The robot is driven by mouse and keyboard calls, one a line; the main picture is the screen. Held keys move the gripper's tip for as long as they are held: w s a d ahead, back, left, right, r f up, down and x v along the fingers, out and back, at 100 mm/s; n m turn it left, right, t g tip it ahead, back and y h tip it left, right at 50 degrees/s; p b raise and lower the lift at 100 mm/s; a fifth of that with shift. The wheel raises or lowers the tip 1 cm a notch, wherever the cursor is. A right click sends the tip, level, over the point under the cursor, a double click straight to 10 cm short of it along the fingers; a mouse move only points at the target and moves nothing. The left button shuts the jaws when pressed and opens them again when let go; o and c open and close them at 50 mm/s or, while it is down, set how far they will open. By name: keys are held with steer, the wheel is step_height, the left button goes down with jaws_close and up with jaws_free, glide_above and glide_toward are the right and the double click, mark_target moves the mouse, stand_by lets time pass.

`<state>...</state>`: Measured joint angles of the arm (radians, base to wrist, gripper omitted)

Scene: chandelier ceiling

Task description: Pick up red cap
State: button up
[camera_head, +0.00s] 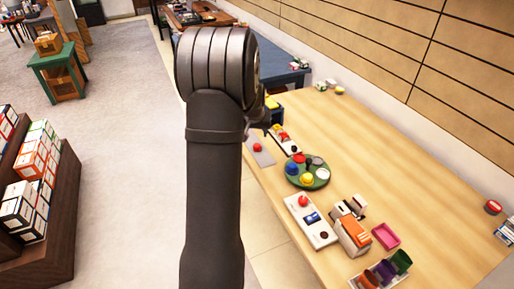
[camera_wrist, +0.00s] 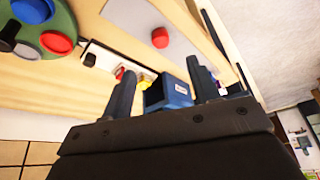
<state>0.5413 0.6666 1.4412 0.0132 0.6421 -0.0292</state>
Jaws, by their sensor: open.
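A round green tray (camera_head: 318,187) lies on the wooden table and bears several coloured caps. A small red cap (camera_head: 298,158) is at its far side, near a blue cap (camera_head: 291,168) and a yellow cap (camera_head: 306,180). In the wrist view a red cap (camera_wrist: 57,42) sits on the green tray at the upper left, outside the jaws. My gripper (camera_wrist: 162,66) is open and empty, its two fingers spread. In the head view my arm hides most of the gripper, which is beyond the tray, near the table's left edge.
A grey plate with a red button (camera_head: 258,147) lies left of the tray. A panel with a red knob (camera_head: 303,201), an orange-and-white box (camera_head: 354,236) and a pink tray (camera_head: 386,236) are nearer. The right of the table is mostly clear, beside a panelled wall.

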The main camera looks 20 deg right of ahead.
glide_above(257, 145)
steer(key=s+a, duration=0.2)
steer(key=s, duration=0.1)
step_height(257, 145, down, 7)
steer(key=shift+d+r, duration=0.1)
steer(key=shift+r, duration=0.1)
steer(key=shift+w+d+x, duration=0.15)
steer(key=shift+x, duration=1.15)
steer(key=shift+w+d+x, duration=0.1)
steer(key=shift+w+x, duration=0.05)
steer(key=shift+x, duration=1.1)
steer(key=shift+r, duration=0.15)
steer(key=c, duration=1)
